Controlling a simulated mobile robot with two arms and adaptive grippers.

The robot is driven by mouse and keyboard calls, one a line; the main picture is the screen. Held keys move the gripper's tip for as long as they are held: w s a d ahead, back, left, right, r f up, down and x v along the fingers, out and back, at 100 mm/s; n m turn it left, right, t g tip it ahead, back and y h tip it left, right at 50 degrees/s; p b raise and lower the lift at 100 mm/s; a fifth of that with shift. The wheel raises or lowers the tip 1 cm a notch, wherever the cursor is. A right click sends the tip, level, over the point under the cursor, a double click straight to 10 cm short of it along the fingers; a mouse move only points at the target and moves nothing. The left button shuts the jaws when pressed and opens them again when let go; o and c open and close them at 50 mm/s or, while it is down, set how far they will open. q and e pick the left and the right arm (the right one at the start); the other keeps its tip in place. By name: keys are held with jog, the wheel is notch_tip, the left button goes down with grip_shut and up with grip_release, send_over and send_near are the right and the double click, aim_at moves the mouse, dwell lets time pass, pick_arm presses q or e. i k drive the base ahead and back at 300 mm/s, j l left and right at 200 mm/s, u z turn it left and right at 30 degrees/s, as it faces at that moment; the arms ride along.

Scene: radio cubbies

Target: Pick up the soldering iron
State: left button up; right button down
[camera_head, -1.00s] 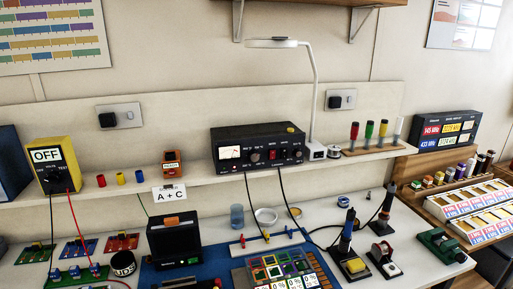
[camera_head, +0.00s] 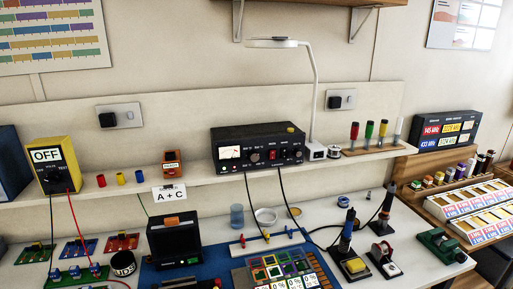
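What looks like the soldering iron (camera_head: 347,228) stands upright in a holder at the right of the workbench, with a blue part on its dark handle. The holder's base carries a yellow sponge (camera_head: 355,265). A dark cable runs to it from the left. A second dark, upright pen-like tool (camera_head: 387,201) stands in its own base just behind and to the right, so I cannot be fully sure which is the iron. Neither of my grippers is in view.
A black power unit (camera_head: 258,147) and a lamp (camera_head: 316,90) stand on the shelf above. A small black stand with a red part (camera_head: 383,258) and a green clamp-like tool (camera_head: 441,245) sit right of the iron. A blue mat (camera_head: 215,265) with coloured parts lies left.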

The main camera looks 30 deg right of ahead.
aim_at(346, 236)
jog(key=z, duration=1.6)
